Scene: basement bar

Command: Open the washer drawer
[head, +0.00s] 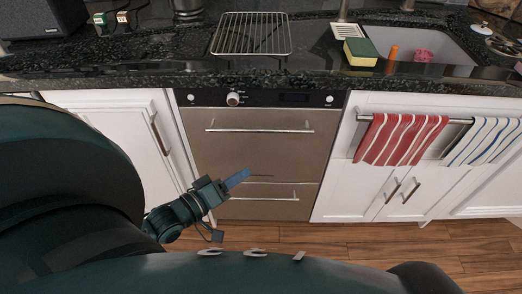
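The washer (250,155) is a brushed-steel front built in under the counter, with a black control strip and a knob on top. Its upper panel has a long horizontal bar handle (259,130). A lower drawer panel (258,209) has its own bar handle (266,198). Both panels look flush and closed. My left gripper (238,180) is in front of the washer, near the seam between the panels and left of the lower handle. Its blue fingers overlap in this view, so their opening is unclear. It holds nothing that I can see. My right gripper is not in view.
White cabinets (112,125) flank the washer. Striped red (402,138) and blue-white (484,141) towels hang on a bar at right. Above are the dark counter (150,65), a wire rack (252,33), a sponge (360,51) and a sink (450,45). The wood floor (370,238) in front is clear.

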